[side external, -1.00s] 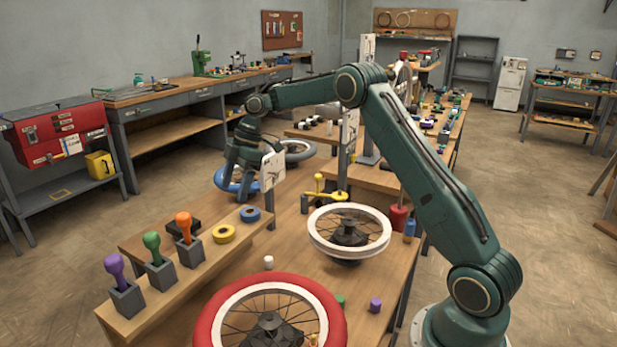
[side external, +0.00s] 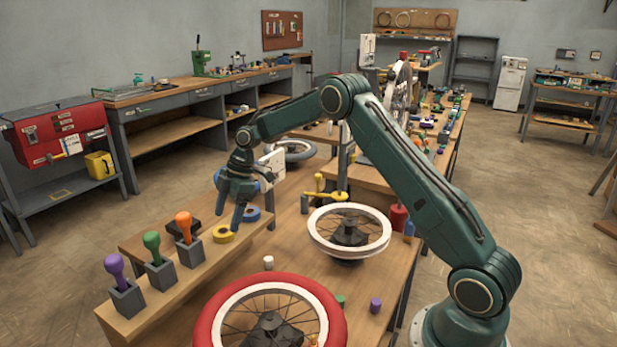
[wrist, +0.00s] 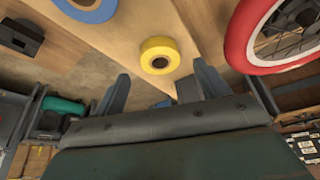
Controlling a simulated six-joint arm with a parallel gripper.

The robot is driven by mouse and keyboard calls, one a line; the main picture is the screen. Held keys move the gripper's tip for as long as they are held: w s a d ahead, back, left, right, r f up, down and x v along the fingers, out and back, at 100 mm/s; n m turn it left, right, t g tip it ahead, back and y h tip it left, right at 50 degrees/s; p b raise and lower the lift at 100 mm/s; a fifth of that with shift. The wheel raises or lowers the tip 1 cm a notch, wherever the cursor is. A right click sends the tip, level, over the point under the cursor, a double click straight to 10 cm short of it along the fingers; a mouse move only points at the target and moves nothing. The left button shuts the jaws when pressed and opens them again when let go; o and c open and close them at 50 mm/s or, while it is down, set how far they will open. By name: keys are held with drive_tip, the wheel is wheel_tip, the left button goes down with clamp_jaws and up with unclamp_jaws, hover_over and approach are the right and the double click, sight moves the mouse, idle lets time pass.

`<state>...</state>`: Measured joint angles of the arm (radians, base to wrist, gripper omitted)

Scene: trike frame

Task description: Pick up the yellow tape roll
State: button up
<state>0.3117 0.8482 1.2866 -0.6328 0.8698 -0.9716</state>
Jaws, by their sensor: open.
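The yellow tape roll (side external: 220,239) lies flat on the raised wooden shelf, between the orange-handled tool and the blue tape roll. My gripper (side external: 230,219) is open and empty, pointing down just above and behind the yellow roll, close to the blue roll. In the wrist view, the yellow tape roll (wrist: 160,46) shows ahead of my gripper (wrist: 163,82), roughly centred between the spread fingers and apart from both. One finger overlaps part of the blue roll in the side view.
The blue tape roll (side external: 252,214) sits beside the yellow one on the shelf. Handled tools, including an orange one (side external: 184,226), stand in grey blocks nearby. A red-tyred wheel (side external: 213,315) and a white-rimmed wheel (side external: 381,245) lie on the bench to the right.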

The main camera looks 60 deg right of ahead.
sight(225, 226)
drive_tip(key=shift+x, duration=1.8)
drive_tip(key=c, duration=1)
drive_tip(key=shift+c, duration=0.2)
wheel_tip(225, 226, up, 10)
drive_tip(key=shift+s, duration=0.1)
